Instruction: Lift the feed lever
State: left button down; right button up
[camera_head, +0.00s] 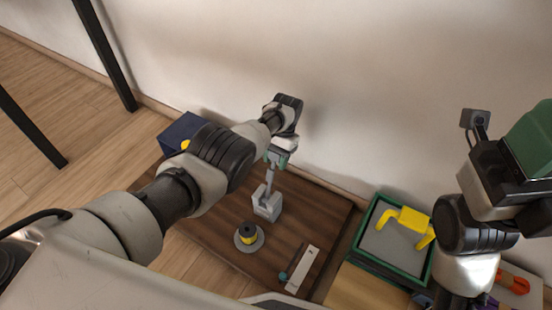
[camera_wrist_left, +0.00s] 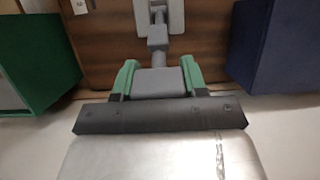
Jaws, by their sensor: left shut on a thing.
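The feed lever (camera_head: 269,182) is a grey arm rising from a light grey base (camera_head: 267,204) on the dark wooden board. My left gripper (camera_head: 277,157) is shut on the lever's upper end. In the left wrist view, the green fingers of the gripper (camera_wrist_left: 158,80) sit on both sides of the grey end block, and the lever's stem (camera_wrist_left: 157,38) runs from it to the base (camera_wrist_left: 160,12). My right arm is at the right edge of the head view; a green part of its gripper (camera_head: 532,140) shows, but its fingertips cannot be made out.
A spool with a yellow band (camera_head: 247,237) and a white plate with a teal knob (camera_head: 302,270) are on the board (camera_head: 205,225). A blue box (camera_head: 180,132) stands behind my left arm. A green-rimmed tray (camera_head: 362,228) holds a yellow handle (camera_head: 408,221). The wall is close behind.

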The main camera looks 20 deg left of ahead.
pick_arm(q)
jog(key=c, duration=0.6)
grip_release()
jog(key=v, duration=1)
jog(key=shift+w+r+p, duration=0.15)
jog(key=shift+r+p, duration=0.2)
